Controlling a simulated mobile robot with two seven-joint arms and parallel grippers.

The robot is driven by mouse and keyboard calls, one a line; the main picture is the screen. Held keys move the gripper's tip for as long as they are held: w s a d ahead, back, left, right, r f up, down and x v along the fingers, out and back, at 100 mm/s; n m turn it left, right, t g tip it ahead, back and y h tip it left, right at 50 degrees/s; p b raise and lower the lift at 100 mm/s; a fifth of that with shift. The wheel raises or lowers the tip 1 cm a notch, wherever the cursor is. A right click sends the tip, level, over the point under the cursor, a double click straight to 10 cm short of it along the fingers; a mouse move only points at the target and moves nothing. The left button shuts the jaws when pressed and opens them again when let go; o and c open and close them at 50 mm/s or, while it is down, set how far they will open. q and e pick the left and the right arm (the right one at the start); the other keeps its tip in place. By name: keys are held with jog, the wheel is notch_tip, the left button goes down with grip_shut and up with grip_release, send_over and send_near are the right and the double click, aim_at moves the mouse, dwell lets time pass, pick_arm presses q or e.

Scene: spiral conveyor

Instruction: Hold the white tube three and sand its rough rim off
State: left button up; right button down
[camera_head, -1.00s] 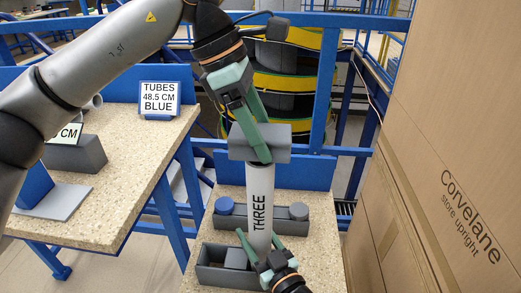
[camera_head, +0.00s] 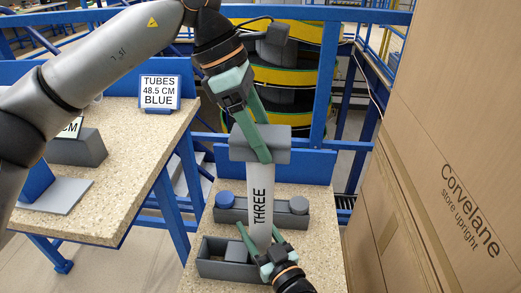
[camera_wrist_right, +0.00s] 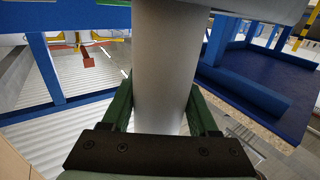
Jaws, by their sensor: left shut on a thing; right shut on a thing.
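The white tube (camera_head: 262,180), lettered THREE, stands nearly upright in front of me in the head view. My right gripper (camera_head: 258,245) is shut around it near its lower end. The tube also fills the middle of the right wrist view (camera_wrist_right: 168,70), between the green fingers. My left gripper (camera_head: 263,143) comes down from above and is shut on a grey block (camera_head: 281,145). The block is at the top of the tube and hides its upper rim, so I cannot tell how firmly they touch.
A grey holder with a blue disc (camera_head: 225,200) and a grey disc (camera_head: 299,205) is behind the tube. An open grey bin (camera_head: 213,262) stands beside the right gripper. A speckled table (camera_head: 120,190) with a tube sign (camera_head: 160,92) is left. Tall cartons (camera_head: 450,150) close off the right.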

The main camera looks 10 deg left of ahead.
pick_arm(q)
jog(key=shift+f, duration=0.25)
pick_arm(e)
jog(key=shift+s+d+f, duration=0.1)
jog(key=shift+f, duration=0.3)
pick_arm(q)
jog(key=shift+w+a+r, duration=0.1)
jog(key=shift+a+r, duration=0.1)
jog(key=shift+a, duration=0.95)
jog(key=shift+d, duration=0.1)
jog(key=shift+d, duration=2)
jog(key=shift+d, duration=0.1)
dwell(0.3)
dwell(0.6)
